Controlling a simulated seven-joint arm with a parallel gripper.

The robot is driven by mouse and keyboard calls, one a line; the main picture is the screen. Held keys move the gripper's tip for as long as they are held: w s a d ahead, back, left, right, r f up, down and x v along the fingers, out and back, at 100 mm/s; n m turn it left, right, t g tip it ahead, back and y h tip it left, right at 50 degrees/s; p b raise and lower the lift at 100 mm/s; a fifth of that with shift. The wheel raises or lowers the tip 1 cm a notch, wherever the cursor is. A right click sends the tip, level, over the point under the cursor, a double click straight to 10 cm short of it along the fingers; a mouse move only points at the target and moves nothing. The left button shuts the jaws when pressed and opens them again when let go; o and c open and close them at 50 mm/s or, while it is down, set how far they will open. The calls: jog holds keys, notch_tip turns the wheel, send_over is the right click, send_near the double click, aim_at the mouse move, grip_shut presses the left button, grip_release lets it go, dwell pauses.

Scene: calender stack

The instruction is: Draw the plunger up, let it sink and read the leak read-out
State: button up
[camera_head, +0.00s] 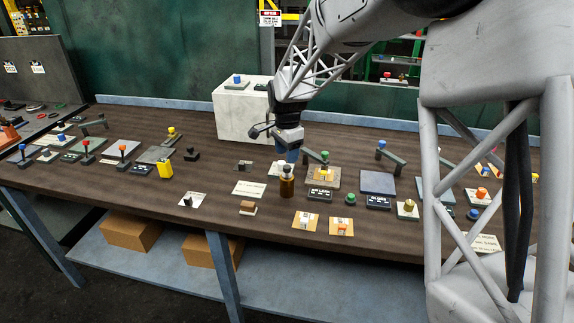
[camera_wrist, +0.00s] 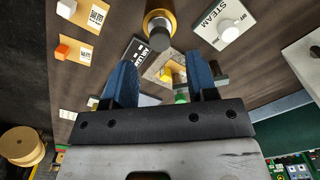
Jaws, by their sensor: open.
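The likely plunger is a short amber-brown cylinder with a dark knob (camera_head: 287,182), upright on the table near its middle. It also shows from above in the wrist view as a brass ring around a dark knob (camera_wrist: 159,32). A small dark plate (camera_head: 320,193) with white lettering, seemingly "AIR LEAK", lies just to its right; its reading is too small to make out. My gripper (camera_head: 291,156) is above and behind the cylinder, apart from it. In the wrist view its two blue fingers (camera_wrist: 162,78) are spread with nothing gripped, and the cylinder lies beyond their tips.
A STEAM plate with a white knob (camera_wrist: 229,29) is beside the cylinder. A tan plate with a yellow block (camera_head: 324,174) and a green-knobbed lever stands behind the dark plate. Two tan cards (camera_head: 341,227) lie in front. A white box (camera_head: 240,112) stands at the back.

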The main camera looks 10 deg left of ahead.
aim_at(287, 166)
jog(key=shift+f, duration=2.4)
jog(key=shift+c, duration=0.3)
grip_shut()
